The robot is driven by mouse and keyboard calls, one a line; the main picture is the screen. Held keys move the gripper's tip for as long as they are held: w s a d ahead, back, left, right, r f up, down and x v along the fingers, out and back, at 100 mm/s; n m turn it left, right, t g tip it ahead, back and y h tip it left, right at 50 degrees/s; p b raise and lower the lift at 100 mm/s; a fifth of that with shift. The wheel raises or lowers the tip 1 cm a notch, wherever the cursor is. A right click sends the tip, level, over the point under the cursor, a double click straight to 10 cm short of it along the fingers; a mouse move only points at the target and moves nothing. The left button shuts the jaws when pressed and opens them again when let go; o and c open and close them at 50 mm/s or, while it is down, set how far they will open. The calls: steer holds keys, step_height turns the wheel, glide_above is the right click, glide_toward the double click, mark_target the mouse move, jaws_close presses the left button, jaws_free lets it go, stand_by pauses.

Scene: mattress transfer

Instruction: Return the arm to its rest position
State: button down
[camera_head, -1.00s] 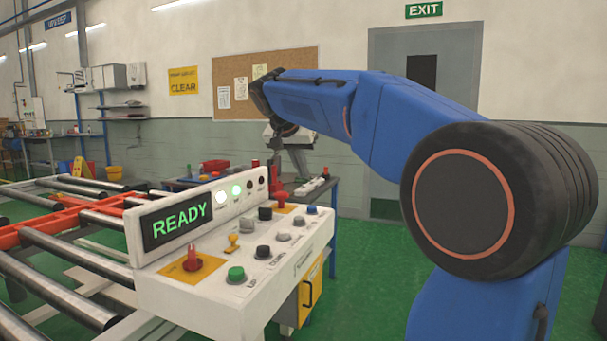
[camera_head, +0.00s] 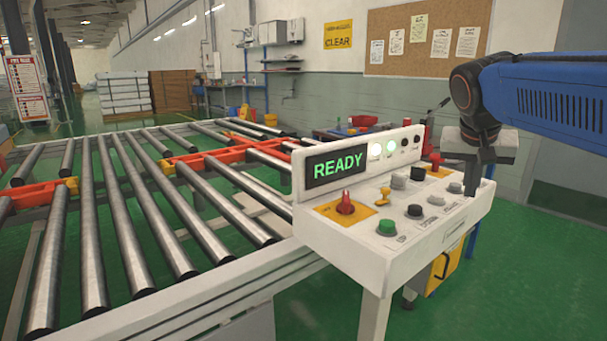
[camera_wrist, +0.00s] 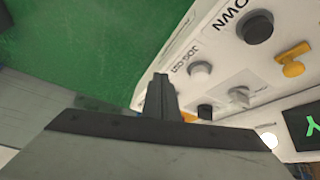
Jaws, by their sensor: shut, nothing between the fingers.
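My blue arm (camera_head: 555,95) reaches in from the right in the head view. My gripper (camera_head: 473,186) points down at the right end of the white control panel (camera_head: 350,245), with its fingers shut and empty. I cannot tell from this view whether the fingertips touch the panel. In the wrist view my gripper (camera_wrist: 160,82) shows its dark fingers together, with the panel's knobs beyond and to the right. The panel's screen (camera_head: 338,168) reads READY in green.
The panel carries a red knob (camera_head: 345,203), a green button (camera_head: 387,228) and several dark knobs. A roller conveyor (camera_head: 195,240) with orange parts fills the left. A yellow box (camera_head: 443,272) hangs under the panel. Green floor (camera_head: 530,280) is clear at right.

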steer(key=s+a+f+n+y, duration=0.1)
steer(key=s+a+f+n, duration=0.2)
steer(key=s+f, duration=0.8)
steer(key=s+a+f+n+y, duration=0.2)
steer(key=s+a+f, duration=0.3)
steer(key=s+f, duration=0.6)
steer(key=shift+f+n+y, duration=0.3)
steer(key=shift+f+n, duration=0.2)
steer(key=shift+f, duration=0.05)
